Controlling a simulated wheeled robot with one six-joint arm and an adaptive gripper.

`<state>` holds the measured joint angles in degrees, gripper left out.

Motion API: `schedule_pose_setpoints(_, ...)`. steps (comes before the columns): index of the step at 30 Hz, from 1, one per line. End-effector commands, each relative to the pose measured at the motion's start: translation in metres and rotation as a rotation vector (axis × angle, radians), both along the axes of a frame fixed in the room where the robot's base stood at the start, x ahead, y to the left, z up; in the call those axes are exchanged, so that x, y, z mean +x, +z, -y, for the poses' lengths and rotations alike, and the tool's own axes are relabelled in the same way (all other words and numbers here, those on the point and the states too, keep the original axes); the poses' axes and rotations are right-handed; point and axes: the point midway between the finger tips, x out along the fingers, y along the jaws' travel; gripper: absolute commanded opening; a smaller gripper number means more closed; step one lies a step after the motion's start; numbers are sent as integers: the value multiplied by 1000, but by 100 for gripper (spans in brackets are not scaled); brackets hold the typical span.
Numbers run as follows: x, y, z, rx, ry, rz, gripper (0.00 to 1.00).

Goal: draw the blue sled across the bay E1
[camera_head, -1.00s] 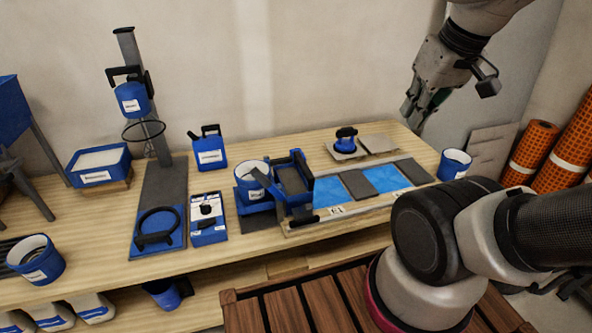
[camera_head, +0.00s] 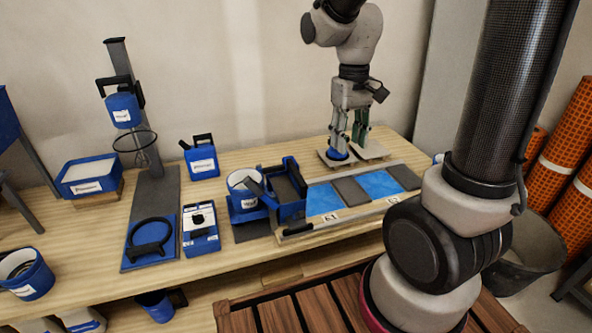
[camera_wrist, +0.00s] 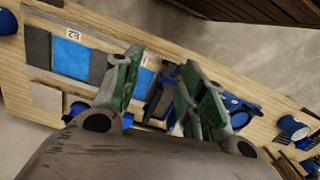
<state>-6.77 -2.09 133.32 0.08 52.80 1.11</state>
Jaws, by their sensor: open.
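The blue sled (camera_head: 291,212), a blue box frame with a dark inside, sits at the left end of the grey-railed bed on the bench. Bay E1 (camera_head: 324,200) is the bright blue patch just right of it, with a small white label at its front edge. My gripper (camera_head: 348,148) is open and empty, pointing down at the back of the bench, right of and behind the sled and apart from it. In the wrist view my gripper's green fingers (camera_wrist: 155,85) stand apart, with the sled partly hidden between and behind them.
A blue-based suction lifter (camera_head: 337,158) and grey tiles (camera_head: 373,150) lie below my gripper. A grey tile (camera_head: 350,191) and a second blue patch (camera_head: 381,184) continue the bed to the right. A white-topped bucket (camera_head: 243,185) stands close left of the sled.

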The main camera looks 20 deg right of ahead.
Motion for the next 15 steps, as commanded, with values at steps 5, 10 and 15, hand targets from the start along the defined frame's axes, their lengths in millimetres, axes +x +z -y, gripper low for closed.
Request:
schedule_pose_setpoints(5, 67, -66, -22, -16, 7, -86, 41)
schedule_pose_setpoints(10, 125, -129, -42, -24, -10, -96, 41)
schedule_pose_setpoints(15, 192, -145, -56, -7, -60, 18, 41)
